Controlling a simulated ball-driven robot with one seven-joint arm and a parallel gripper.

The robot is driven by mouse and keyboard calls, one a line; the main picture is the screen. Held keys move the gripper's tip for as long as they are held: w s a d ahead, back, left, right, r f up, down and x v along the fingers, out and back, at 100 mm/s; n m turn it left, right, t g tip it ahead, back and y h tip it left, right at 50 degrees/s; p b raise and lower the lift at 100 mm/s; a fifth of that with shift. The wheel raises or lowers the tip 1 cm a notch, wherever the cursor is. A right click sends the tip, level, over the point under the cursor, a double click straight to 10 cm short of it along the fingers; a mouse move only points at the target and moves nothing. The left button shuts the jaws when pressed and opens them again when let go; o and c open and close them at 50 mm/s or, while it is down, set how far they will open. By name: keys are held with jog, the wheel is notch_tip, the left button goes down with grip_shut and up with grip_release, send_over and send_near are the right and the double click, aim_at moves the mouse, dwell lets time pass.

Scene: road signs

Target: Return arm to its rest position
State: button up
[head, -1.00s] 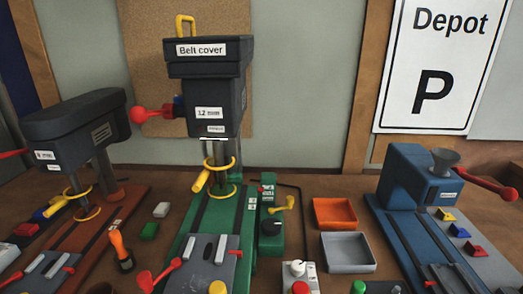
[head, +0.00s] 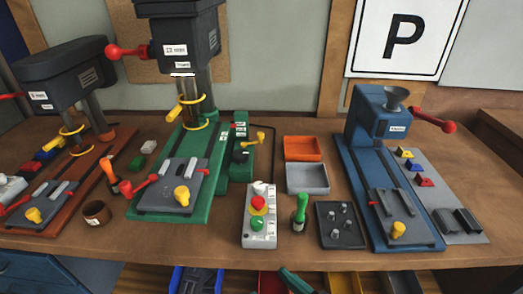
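Neither my arm nor my gripper shows in the head view, so I cannot see how the arm is posed or whether the gripper holds anything. The view looks down on a wooden workbench (head: 335,262) with machines on it. A green-based drill press (head: 186,88) stands left of centre, and a second dark drill press (head: 66,80) with a brown base stands at the far left. A blue machine (head: 378,118) with a grey funnel and a red-knobbed lever stands on the right.
A control box (head: 260,215) with coloured knobs lies near the front edge. An orange tray (head: 303,148) and a grey tray (head: 307,178) lie behind it. A brown cup (head: 97,212) stands left. A Depot P sign (head: 405,38) hangs behind. Coloured bins (head: 195,281) sit below the front edge.

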jog(key=s+d+f+m+g+h, duration=0.2)
jog(key=d+f+g+h, duration=0.1)
jog(key=d+f, duration=0.4)
jog(key=s+d+f+m+g+h, duration=0.2)
jog(key=s+d+f+h, duration=0.15)
jog(key=d+f, duration=0.35)
jog(key=s+d+f+m+g+h, duration=0.4)
jog(key=s+d+f+g, duration=0.2)
jog(key=s+d, duration=0.4)
jog(key=shift+s+d+f, duration=0.15)
jog(key=shift+s+d, duration=0.1)
jog(key=shift+s, duration=0.15)
